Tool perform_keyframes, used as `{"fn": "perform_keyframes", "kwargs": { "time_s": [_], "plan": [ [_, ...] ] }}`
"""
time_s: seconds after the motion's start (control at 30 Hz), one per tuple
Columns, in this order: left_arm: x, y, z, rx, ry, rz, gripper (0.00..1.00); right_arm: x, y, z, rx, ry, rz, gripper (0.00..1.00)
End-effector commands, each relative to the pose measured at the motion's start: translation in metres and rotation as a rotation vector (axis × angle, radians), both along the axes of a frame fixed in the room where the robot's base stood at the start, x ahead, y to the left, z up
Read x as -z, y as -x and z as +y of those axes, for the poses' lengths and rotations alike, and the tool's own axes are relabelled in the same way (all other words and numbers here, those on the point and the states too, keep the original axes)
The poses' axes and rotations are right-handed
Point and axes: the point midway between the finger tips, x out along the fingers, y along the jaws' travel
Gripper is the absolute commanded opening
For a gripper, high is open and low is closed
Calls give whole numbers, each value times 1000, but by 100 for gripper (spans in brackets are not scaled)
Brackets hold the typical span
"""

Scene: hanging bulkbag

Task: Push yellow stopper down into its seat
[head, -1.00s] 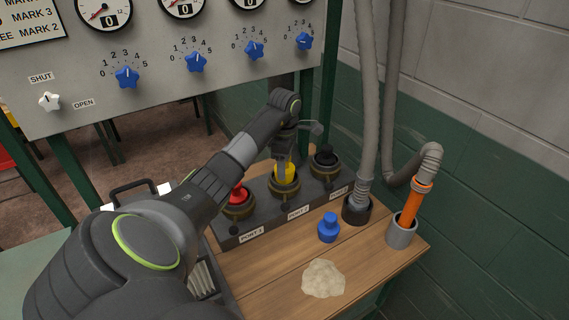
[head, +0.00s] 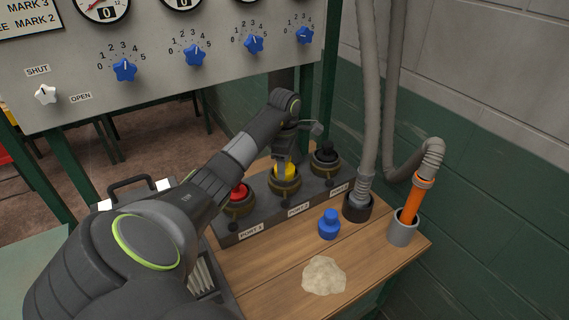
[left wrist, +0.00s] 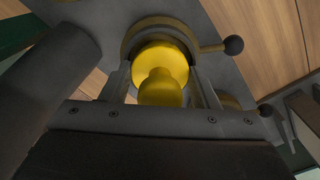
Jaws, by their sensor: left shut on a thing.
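The yellow stopper (head: 284,172) sits in the ring of the middle port (head: 284,187), labelled PORT 2. My left gripper (head: 287,160) comes down on it from above and is shut on its knob. In the left wrist view the yellow stopper (left wrist: 163,72) stands between the two fingers, inside the round collar (left wrist: 137,34) with its small black-knobbed lever. The gripper and arm hide part of the stopper in the head view, so I cannot tell exactly how deep it sits. My right gripper is not in view.
A blue stopper (head: 329,225) and a pale lump (head: 324,276) lie on the wooden table. Grey hoses and an orange nozzle (head: 413,198) stand at the right. A gauge panel (head: 165,100) is behind.

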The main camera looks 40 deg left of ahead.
Motion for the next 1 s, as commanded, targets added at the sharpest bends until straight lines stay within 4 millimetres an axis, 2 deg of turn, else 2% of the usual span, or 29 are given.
{"fn": "perform_keyframes", "kwargs": {
  "time_s": [0.2,0.23,0.4,0.77,1.0],
  "plan": [
    [5,0,0,0,0,0,31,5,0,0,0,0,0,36],
    [4,0,0,0,0,-1,57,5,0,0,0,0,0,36],
    [4,0,0,0,0,0,80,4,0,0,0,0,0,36],
    [2,0,0,0,0,-1,80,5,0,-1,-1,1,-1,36],
    [-21,-1,0,1,-1,-4,80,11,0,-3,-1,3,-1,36]
  ]
}}
